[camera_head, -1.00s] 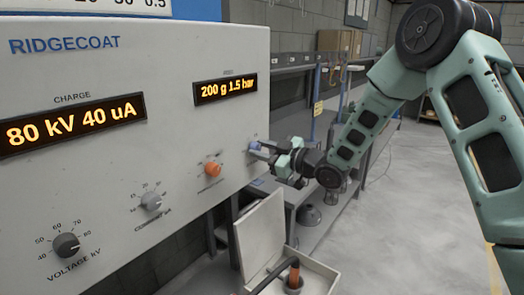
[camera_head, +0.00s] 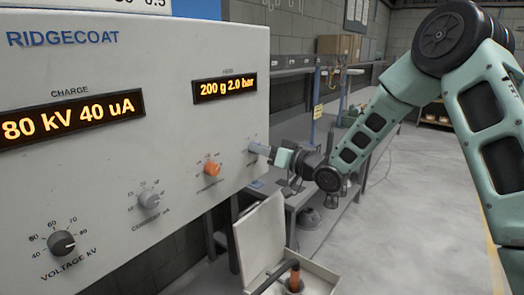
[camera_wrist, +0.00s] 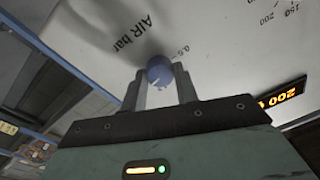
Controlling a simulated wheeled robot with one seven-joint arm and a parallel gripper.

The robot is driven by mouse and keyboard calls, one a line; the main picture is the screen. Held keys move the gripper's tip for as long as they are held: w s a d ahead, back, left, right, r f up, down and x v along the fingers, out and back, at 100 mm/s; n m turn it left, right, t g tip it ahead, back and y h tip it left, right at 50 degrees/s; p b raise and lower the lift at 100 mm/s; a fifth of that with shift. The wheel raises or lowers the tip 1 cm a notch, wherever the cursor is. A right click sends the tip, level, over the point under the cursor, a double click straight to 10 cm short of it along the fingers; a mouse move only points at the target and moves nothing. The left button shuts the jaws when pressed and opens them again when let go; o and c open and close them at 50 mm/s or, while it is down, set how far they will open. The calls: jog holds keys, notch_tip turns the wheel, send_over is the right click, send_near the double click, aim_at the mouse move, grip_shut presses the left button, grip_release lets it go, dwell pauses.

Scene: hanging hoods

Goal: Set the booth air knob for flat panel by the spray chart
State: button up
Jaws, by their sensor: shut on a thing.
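The blue air knob (camera_wrist: 159,70) sits on the pale panel under the printed words "AIR bar" in the wrist view. My gripper (camera_wrist: 160,86) is shut on it, one finger on each side. In the head view my gripper (camera_head: 262,149) reaches the panel's right end, and its fingers mostly hide the knob there. The feed display (camera_head: 225,88) reads "200 g 2.0 bar". A white board with printed figures (camera_head: 150,4), perhaps the spray chart, is almost wholly cut off at the top; no full row is readable.
An orange knob (camera_head: 211,168), a grey current knob (camera_head: 149,200) and a dark voltage knob (camera_head: 61,243) are left of my gripper. The charge display (camera_head: 70,118) reads "80 kV 40 uA". An open pale box (camera_head: 262,240) stands below the panel. Open floor lies to the right.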

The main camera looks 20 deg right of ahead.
jog(key=shift+m, duration=1.1)
jog(key=o, duration=1)
jog(key=b+v, duration=0.4)
jog(key=v, duration=1.3)
jog(key=shift+s+d+b, duration=0.1)
jog(key=shift+s+b, duration=0.1)
jog(key=shift+b, duration=0.15)
